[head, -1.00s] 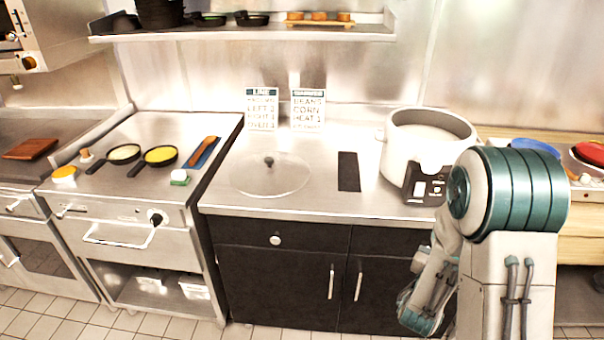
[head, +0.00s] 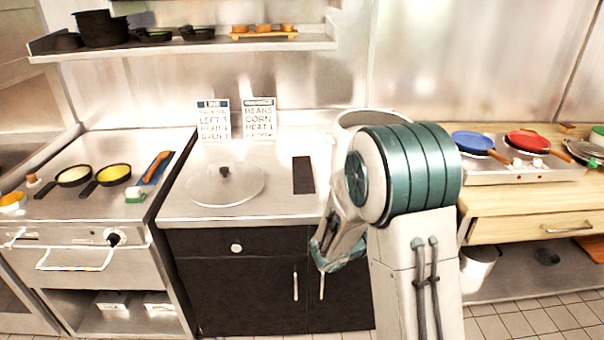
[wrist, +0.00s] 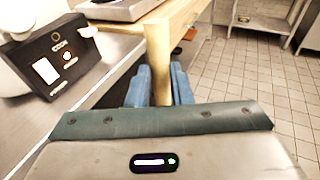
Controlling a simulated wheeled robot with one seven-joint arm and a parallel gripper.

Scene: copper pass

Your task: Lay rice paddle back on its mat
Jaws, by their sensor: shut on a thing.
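My gripper (wrist: 160,88) shows in the wrist view with its blue fingers shut on a pale wooden piece, which I take to be the rice paddle (wrist: 158,48). The far end of the paddle is hard to tell from the wooden counter behind it. In the head view my arm hides the gripper and the paddle. A dark rectangular mat (head: 304,175) lies bare on the steel counter, left of the rice cooker. The white rice cooker (head: 362,117) is mostly behind my arm; its dark control panel shows in the wrist view (wrist: 50,65).
A glass lid (head: 225,190) lies left of the dark mat. Two signs (head: 259,118) stand behind it. A wooden utensil (head: 156,166) rests on a blue mat by the griddle pans. A wooden counter (head: 510,200) with blue and red pans is at right.

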